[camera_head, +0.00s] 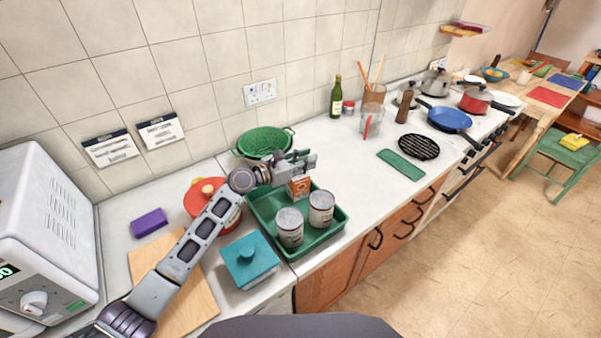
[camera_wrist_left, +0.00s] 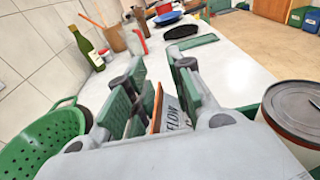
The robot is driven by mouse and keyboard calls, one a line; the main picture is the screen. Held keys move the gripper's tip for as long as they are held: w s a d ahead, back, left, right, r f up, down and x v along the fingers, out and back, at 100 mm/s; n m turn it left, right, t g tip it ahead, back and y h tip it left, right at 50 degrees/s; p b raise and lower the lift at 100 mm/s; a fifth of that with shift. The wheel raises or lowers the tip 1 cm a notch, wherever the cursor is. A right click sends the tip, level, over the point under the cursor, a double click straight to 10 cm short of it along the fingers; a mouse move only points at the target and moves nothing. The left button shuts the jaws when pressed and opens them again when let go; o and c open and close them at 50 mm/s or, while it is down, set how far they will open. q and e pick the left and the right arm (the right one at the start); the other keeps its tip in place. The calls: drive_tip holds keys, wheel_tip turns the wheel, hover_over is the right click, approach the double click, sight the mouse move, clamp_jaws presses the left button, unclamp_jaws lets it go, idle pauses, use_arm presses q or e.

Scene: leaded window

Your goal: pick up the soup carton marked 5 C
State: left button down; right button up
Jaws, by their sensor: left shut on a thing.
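A small orange carton (camera_head: 299,188) stands upright at the back of the green tray (camera_head: 333,230), behind two cans. Its marking is too small to read in the head view. My left gripper (camera_head: 303,160) is over the carton's top, its arm reaching in from the left. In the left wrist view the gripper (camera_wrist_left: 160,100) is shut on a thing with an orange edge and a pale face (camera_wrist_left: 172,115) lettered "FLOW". This appears to be the carton. Its lower part is hidden by the gripper. My right gripper is not in view.
Two grey-lidded cans (camera_head: 290,227) (camera_head: 321,208) stand in the tray close in front. A green colander (camera_head: 264,141) is behind. A red pot (camera_head: 202,192), teal lidded box (camera_head: 249,260) and cutting board (camera_head: 190,300) lie left.

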use_arm(q)
drive_tip(key=shift+s+f, duration=0.2)
drive_tip(key=shift+f, duration=0.5)
wheel_tip(320, 180, up, 11)
drive_tip(key=p, duration=0.1)
drive_tip(key=shift+w+f, duration=0.2)
drive_tip(key=shift+w, duration=0.1)
